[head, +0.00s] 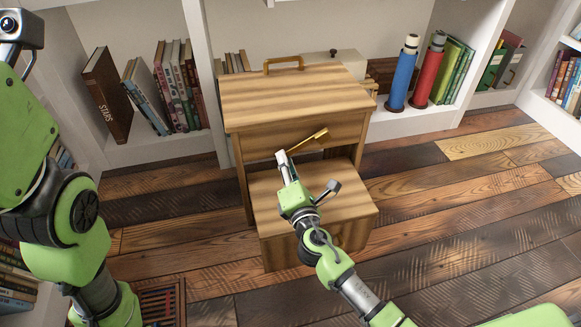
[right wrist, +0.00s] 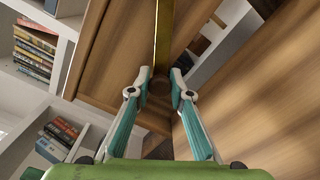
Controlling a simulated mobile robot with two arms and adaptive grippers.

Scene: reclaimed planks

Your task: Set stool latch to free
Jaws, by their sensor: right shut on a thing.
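The wooden step stool (head: 295,98) stands on the plank floor, with a higher top step and a lower front step (head: 345,205). A brass latch lever (head: 308,144) lies across the upper step's front, its wider end pointing up and right. My right gripper (head: 283,157) is shut on the lever's left end, in front of the stool. In the right wrist view the lever (right wrist: 164,32) runs up from between the fingertips (right wrist: 161,76).
A handle (head: 283,63) stands on the stool's top. Shelves behind hold books (head: 178,85), a blue bottle-like cylinder (head: 402,75) and a red one (head: 428,70). A patterned floor grate (head: 160,302) lies at the lower left. The floor right of the stool is clear.

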